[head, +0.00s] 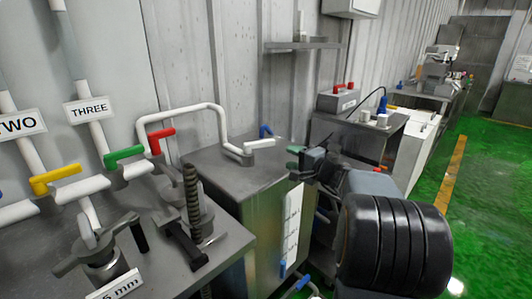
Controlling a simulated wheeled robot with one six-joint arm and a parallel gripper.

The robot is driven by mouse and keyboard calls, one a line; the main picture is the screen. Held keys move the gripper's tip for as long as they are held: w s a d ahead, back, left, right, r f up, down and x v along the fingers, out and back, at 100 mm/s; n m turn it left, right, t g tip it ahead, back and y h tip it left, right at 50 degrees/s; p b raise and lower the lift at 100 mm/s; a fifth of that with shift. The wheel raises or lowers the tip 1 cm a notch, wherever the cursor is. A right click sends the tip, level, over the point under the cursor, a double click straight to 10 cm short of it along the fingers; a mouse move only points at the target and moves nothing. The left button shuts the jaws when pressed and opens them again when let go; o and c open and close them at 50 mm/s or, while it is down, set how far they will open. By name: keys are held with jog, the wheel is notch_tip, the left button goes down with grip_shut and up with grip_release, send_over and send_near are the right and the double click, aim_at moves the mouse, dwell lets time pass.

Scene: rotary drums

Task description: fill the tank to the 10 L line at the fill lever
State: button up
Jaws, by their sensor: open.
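The tank (240,185) is a grey metal box in the middle of the view, with a white level strip (291,228) on its right face. The marks and any liquid level on the strip are too small to read. A white pipe (190,112) runs into a fitting (259,146) on the tank's top. A blue lever (266,131) stands at the top's back edge. A small green handle (295,149) shows beside my gripper (301,166). My gripper is open at the tank's right side; I cannot tell if it touches anything. Which lever is the fill lever is not readable.
A bench (225,243) with a threaded post (192,203) stands in front. A box with red handles (338,100) sits behind. Green floor at right is clear.

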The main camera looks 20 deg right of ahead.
aim_at(268, 144)
jog(key=shift+t, duration=0.3)
jog(key=x, duration=0.4)
jog(key=p+x, duration=0.1)
jog(key=x, duration=0.4)
jog(key=d+x, duration=0.1)
jog(key=x, duration=0.3)
jog(key=shift+w, duration=0.4)
grip_shut()
